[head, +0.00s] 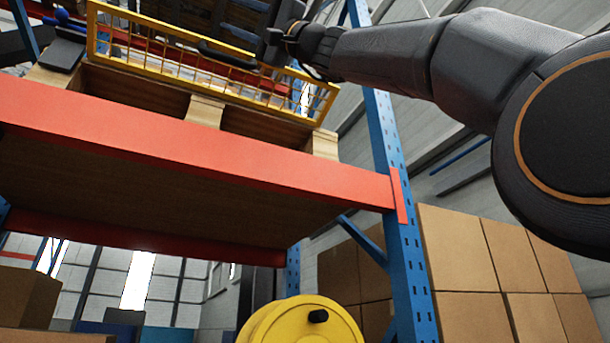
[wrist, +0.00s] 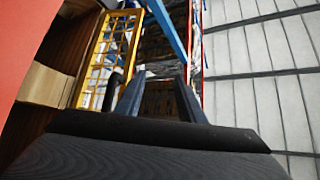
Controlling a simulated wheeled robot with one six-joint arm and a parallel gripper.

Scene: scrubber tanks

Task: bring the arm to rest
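My arm reaches in from the right of the head view, dark grey with an orange ring at a joint. My gripper (head: 268,45) is near the top edge there, in front of a yellow wire-mesh basket (head: 312,103); its fingers are hard to make out against the dark background. In the wrist view my gripper (wrist: 158,88) shows two dark fingers spread apart, with nothing visible held between them. The yellow basket (wrist: 126,30) is just left of the fingers in that view. I cannot tell whether the gripper touches it.
The basket stands on a wooden pallet (head: 205,110) on a shelf with a red beam (head: 200,150). A blue upright (head: 400,240) stands at the shelf's right end. Stacked cardboard boxes (head: 465,265) are beyond it. A yellow drum-like object (head: 290,325) is below.

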